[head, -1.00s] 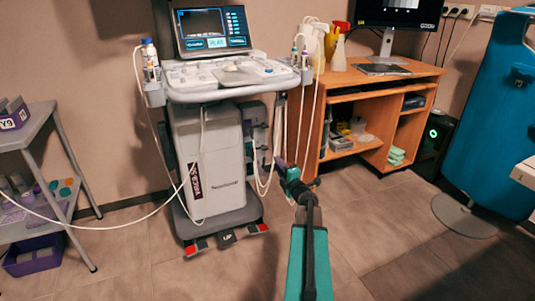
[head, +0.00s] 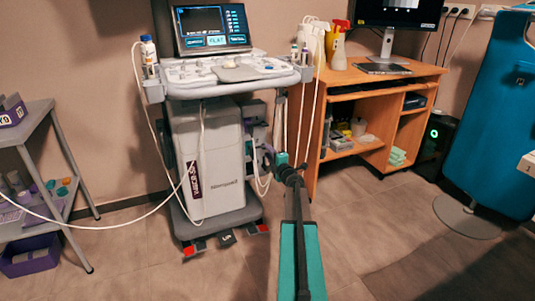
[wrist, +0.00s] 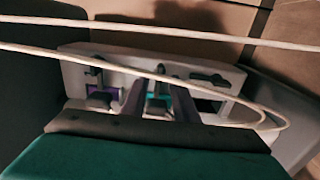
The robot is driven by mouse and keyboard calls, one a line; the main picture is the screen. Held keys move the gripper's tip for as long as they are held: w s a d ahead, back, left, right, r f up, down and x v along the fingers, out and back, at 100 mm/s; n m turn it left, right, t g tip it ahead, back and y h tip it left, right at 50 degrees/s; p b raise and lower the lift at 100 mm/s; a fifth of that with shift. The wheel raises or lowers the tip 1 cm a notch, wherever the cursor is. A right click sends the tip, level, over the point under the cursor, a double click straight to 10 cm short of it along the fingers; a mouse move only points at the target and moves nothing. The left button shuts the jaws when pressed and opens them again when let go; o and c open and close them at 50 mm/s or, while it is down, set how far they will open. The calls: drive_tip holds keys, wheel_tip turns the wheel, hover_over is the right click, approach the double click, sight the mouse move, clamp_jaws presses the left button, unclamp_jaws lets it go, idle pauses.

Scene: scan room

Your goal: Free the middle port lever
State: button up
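A pale port panel (wrist: 72,72) on the ultrasound cart's (head: 208,160) right side fills the middle of the wrist view. It has a purple port (wrist: 106,91) at left, a teal port (wrist: 158,103) in the middle and a dark port (wrist: 206,104) at right. Dark levers show above them; the middle lever (wrist: 160,69) is small and partly crossed by a cable, so its seating is unclear. My gripper (wrist: 158,92) is open, its fingers on either side of the middle port. Contact cannot be told. In the head view my gripper (head: 281,161) is beside the cart.
Pale cables (wrist: 180,78) loop across the wrist view in front of the panel. A wooden desk (head: 375,86) stands right of the cart.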

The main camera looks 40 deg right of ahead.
drive_tip(key=shift+x, duration=1.05)
drive_tip(key=shift+c, duration=0.3)
clamp_jaws()
